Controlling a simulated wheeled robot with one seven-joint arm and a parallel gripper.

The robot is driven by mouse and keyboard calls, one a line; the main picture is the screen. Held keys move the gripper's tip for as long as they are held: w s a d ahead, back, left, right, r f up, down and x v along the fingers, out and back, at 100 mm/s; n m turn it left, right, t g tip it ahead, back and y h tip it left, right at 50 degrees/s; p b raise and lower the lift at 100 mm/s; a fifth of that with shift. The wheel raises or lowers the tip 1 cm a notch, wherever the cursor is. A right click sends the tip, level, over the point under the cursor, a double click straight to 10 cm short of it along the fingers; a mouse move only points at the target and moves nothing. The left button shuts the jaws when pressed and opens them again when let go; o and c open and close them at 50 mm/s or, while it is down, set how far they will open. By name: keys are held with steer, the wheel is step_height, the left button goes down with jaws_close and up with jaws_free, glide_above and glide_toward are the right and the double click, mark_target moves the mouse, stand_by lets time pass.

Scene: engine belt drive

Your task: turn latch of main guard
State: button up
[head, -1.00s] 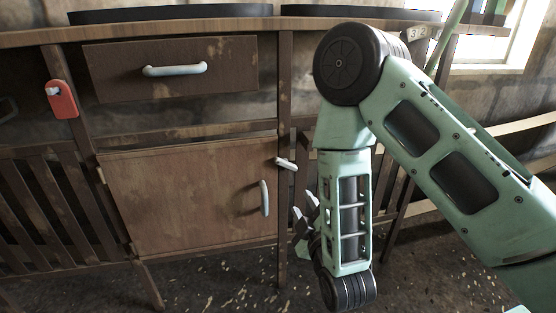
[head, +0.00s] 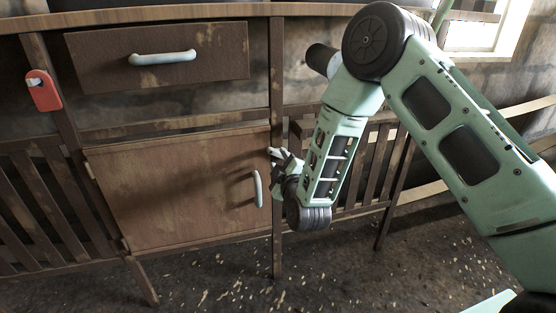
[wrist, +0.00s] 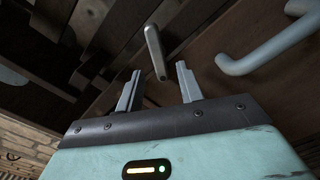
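The main guard appears to be the brown wooden door (head: 180,190) below the drawer, and it is closed. Its latch, a short pale lever, sits on the post by the door's upper right corner. In the head view my gripper (head: 284,158) is at that corner and largely covers the latch. In the wrist view the latch (wrist: 154,50) stands ahead of my open gripper (wrist: 159,82). Its near end lines up with the gap between the two fingers. No contact shows, and the gap is empty of any gripped thing.
The door's pale handle (head: 258,189) is close by; it also shows in the wrist view (wrist: 265,52), right of the fingers. A drawer (head: 160,55) with a handle is above. A red tag (head: 43,90) hangs on the left post. Slatted panels flank the door.

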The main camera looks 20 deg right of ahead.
mark_target(279, 153)
steer(key=shift+w, duration=1.15)
jaws_close()
steer(key=m, duration=0.2)
steer(key=m+b, duration=0.1)
steer(key=m, duration=0.2)
steer(key=shift+d+r+m, duration=0.1)
steer(key=shift+d+m, duration=0.1)
steer(key=shift+m, duration=0.1)
steer(key=m, duration=0.2)
steer(key=m+b, duration=0.1)
steer(key=m, duration=0.2)
steer(key=shift+d+r+m, duration=0.1)
steer(key=shift+d+m, duration=0.2)
steer(key=shift+m, duration=0.1)
